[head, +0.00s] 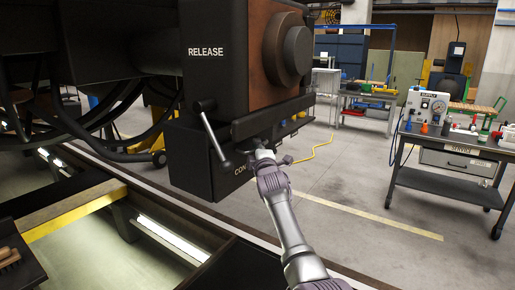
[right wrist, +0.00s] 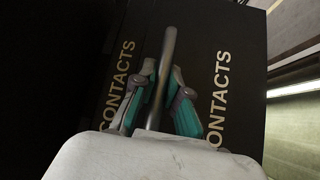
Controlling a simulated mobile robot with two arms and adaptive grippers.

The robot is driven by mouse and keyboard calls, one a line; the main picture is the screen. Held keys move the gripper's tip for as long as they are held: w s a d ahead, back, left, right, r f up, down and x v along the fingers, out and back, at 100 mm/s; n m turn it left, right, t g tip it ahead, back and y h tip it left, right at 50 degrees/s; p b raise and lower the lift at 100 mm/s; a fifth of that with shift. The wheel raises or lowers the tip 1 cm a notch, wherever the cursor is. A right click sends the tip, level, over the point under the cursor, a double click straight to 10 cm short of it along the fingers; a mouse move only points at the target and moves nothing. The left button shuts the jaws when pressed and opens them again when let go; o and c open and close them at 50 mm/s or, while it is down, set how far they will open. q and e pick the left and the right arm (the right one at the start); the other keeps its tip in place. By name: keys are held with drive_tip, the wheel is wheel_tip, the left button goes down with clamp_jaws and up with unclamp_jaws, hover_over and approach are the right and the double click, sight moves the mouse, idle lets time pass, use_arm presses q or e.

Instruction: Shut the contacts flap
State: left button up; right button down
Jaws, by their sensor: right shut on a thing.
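The dark contacts box (head: 205,170) hangs under the block marked RELEASE, and its lettering is partly covered by my right gripper (head: 266,158). In the right wrist view, dark panels carry the word CONTACTS twice, on the left panel (right wrist: 118,75) and the right panel (right wrist: 235,60). Which one is the flap, and how far it is open, I cannot tell. My right gripper (right wrist: 160,95), with teal pads, is shut on a grey rod-like handle (right wrist: 168,55) in front of these panels. My left gripper is not in view.
A lever with a dark knob (head: 213,137) hangs just left of my right gripper. A round dark buffer (head: 292,50) projects above. A pit with a yellow edge (head: 75,215) lies at lower left. A service cart (head: 450,185) stands at right; the floor between is clear.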

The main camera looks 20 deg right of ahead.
drive_tip(key=c, duration=1.5)
unclamp_jaws()
drive_tip(key=shift+r, duration=0.25)
drive_tip(key=o, duration=0.3)
drive_tip(key=shift+w+d+f, duration=0.1)
drive_tip(key=shift+f, duration=0.05)
drive_tip(key=shift+f, duration=0.1)
drive_tip(key=s, duration=0.4)
drive_tip(key=s+f, duration=0.1)
drive_tip(key=s, duration=0.3)
drive_tip(key=s+a, duration=0.1)
drive_tip(key=s, duration=0.3)
drive_tip(key=shift+f, duration=0.25)
drive_tip(key=shift+f, duration=0.1)
